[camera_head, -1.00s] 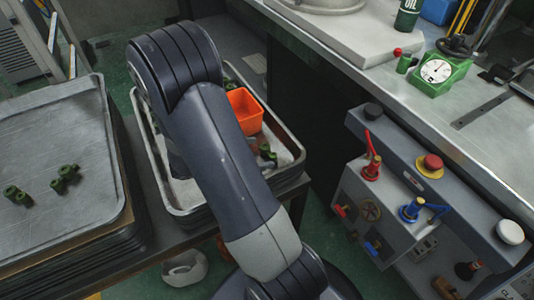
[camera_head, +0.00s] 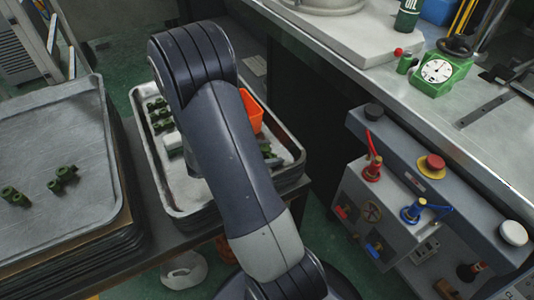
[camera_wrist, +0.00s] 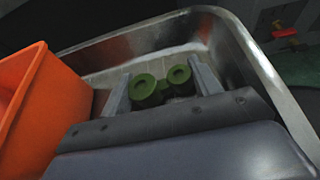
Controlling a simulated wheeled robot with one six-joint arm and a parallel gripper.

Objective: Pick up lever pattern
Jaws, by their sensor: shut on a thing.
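A green lever pattern with two round ringed ends (camera_wrist: 160,86) sits between the two grey fingers of my gripper (camera_wrist: 161,87) in the wrist view. My gripper is shut on it, inside the metal tray (camera_wrist: 232,45). Whether the pattern touches the tray floor cannot be told. In the head view my arm hides most of the gripper and the held pattern.
An orange bin (camera_wrist: 22,95) stands close on the left in the wrist view; it shows partly behind my arm in the head view (camera_head: 251,110). A second tray (camera_head: 50,130) at the left holds a few green patterns (camera_head: 63,179). A control box (camera_head: 400,205) stands at the right.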

